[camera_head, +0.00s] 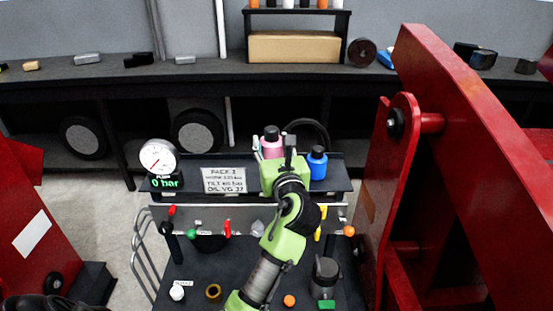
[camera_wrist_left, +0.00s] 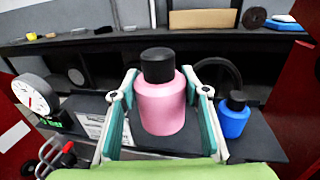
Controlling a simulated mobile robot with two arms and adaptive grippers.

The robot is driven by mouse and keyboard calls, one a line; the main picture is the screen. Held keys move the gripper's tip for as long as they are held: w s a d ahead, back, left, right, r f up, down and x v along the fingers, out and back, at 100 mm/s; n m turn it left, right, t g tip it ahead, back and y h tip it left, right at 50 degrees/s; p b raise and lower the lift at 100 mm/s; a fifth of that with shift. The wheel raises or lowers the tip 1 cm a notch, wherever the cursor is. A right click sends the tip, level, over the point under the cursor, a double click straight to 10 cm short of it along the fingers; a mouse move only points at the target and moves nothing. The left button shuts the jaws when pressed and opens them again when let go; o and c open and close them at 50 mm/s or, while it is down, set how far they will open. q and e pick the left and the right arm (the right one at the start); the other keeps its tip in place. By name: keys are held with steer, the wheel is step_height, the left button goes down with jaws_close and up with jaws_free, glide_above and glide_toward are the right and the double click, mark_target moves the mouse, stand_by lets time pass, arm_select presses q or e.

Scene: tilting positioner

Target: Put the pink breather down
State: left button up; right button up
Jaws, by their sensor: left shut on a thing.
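The pink breather (camera_head: 270,149), a bottle-shaped piece with a dark cap, is upright between the fingers of my left gripper (camera_head: 273,147). In the left wrist view the pink breather (camera_wrist_left: 160,107) shows whole in front, with a teal-padded finger of the left gripper (camera_wrist_left: 162,96) on each side. The gripper is shut on it. The breather is over or at the dark shelf (camera_head: 335,184); I cannot tell whether its base touches. My right gripper is not in view.
A blue bottle (camera_head: 317,164) stands just right of the breather on the shelf. A gauge (camera_head: 158,157) and a paper sign (camera_head: 223,180) are to the left. Red positioner frames (camera_head: 385,165) flank both sides. A dark bench (camera_head: 190,72) runs behind.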

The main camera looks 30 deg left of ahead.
mark_target(273, 141)
arm_select(q)
steer(key=w+a+f, duration=0.1)
steer(key=w+f, duration=0.1)
steer(key=w, duration=0.1)
steer(key=w+a+f+b, duration=0.1)
steer(key=w+a+f, duration=0.1)
steer(key=w+f, duration=0.1)
steer(key=w+a+f, duration=0.1)
steer(key=w+f, duration=0.2)
steer(key=shift+a+f, duration=0.1)
steer(key=shift+a, duration=0.25)
steer(key=shift+w+f+b, duration=0.1)
steer(key=shift+f+b, duration=0.35)
steer(key=shift+f, duration=1.2)
steer(key=shift+f, duration=0.15)
steer(key=o, duration=1.3)
steer(key=shift+c, duration=0.2)
